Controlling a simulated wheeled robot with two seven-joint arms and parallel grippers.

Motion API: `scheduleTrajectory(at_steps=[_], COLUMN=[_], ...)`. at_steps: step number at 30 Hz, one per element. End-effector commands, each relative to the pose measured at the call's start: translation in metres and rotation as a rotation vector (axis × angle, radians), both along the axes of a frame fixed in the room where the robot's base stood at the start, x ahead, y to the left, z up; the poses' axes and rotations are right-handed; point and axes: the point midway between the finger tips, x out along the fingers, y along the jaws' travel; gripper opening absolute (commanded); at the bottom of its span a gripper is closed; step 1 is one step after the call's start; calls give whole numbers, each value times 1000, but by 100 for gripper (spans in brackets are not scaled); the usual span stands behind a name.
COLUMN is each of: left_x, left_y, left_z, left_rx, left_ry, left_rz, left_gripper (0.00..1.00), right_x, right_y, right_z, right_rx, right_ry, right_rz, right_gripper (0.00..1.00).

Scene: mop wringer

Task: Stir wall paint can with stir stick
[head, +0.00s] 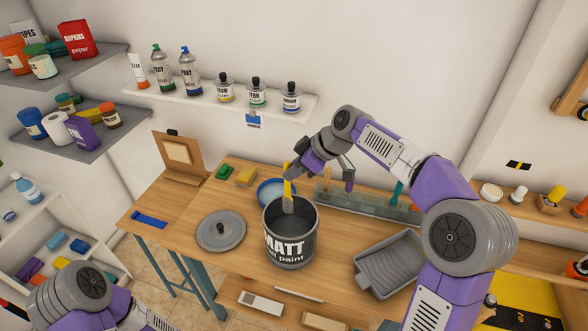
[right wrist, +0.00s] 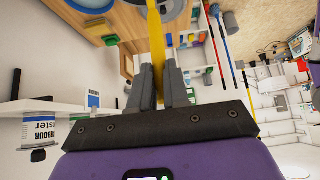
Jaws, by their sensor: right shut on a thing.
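The dark paint can (head: 291,236), lettered "MATT", stands open on the wooden table. My right gripper (head: 289,168) is above the can's far rim and is shut on the yellow-handled stir stick (head: 287,186). The stick points down, and its grey lower end (head: 288,204) is at the can's mouth. I cannot tell how deep the tip goes. In the right wrist view the yellow handle (right wrist: 156,45) is between the two grey fingers. The can's round lid (head: 221,231) lies on the table left of the can. My left arm shows at the lower left, with its gripper out of view.
A blue bowl (head: 271,190) is just behind the can. A grey paint tray (head: 390,264) lies to its right and a long clear holder (head: 365,207) behind that. A green block (head: 227,172) and yellow sponge (head: 246,176) lie behind the lid. A wall shelf (head: 210,99) holds several bottles.

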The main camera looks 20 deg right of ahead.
Motion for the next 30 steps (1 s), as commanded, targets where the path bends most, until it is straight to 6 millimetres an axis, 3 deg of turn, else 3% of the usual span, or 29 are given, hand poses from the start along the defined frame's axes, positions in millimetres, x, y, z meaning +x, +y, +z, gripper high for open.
scheduleTrajectory(at_steps=[5,18,30], left_x=[0,0,0], left_y=[0,0,0], left_z=[3,32,31], left_rx=[0,0,0], left_ry=[0,0,0], left_rz=[0,0,0], left_gripper=[32,32,32], right_x=[0,0,0], right_y=[0,0,0], right_z=[3,41,40], right_rx=[0,0,0], right_ry=[0,-1,0], right_rz=[0,1,0], right_gripper=[0,0,0])
